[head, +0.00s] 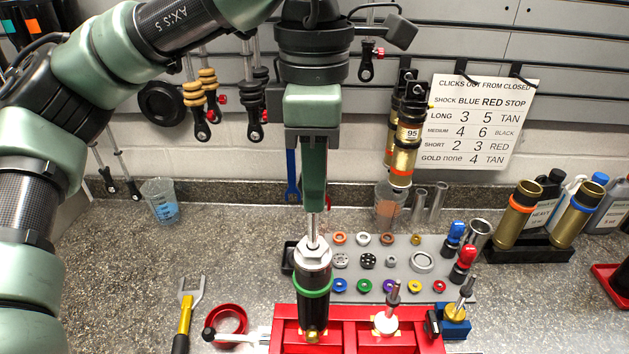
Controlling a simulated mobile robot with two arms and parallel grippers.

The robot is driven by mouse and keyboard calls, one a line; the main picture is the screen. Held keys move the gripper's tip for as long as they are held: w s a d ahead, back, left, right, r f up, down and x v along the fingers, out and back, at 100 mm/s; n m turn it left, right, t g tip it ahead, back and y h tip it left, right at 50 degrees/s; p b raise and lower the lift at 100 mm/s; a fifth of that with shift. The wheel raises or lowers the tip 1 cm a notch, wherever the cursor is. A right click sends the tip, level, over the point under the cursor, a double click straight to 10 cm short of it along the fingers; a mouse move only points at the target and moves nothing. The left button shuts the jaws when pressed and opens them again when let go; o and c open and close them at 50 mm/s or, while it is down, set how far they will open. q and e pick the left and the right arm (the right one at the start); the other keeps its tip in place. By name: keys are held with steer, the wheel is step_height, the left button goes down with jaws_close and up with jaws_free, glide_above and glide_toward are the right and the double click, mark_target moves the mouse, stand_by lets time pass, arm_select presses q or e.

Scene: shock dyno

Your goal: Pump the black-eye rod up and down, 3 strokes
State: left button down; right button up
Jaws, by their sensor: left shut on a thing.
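A shock (314,275) with a black body, a green ring and a silver cap stands upright in the red fixture (360,313). Its thin silver rod (313,228) rises out of the cap, with a short length showing. My left gripper (313,207) points straight down above the shock and is shut on the top end of the rod. The black eye is hidden by the fingers. My right gripper is not in view.
A grey parts tray (365,262) with colored rings lies behind the fixture. A yellow-handled fork tool (186,310) and a red strap ring (227,319) lie left. Gold cylinders (517,213) and bottles stand right. A beaker (161,201) stands back left; the left counter is mostly clear.

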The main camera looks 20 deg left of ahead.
mark_target(315, 220)
arm_select(q)
steer(key=shift+f+b, duration=2.7)
steer(key=shift+f, duration=0.4)
steer(key=shift+r, duration=0.2)
steer(key=shift+r+p, duration=2)
steer(key=shift+r, duration=0.3)
steer(key=shift+r+p, duration=0.65)
steer(key=shift+r, duration=0.05)
steer(key=shift+f, duration=0.15)
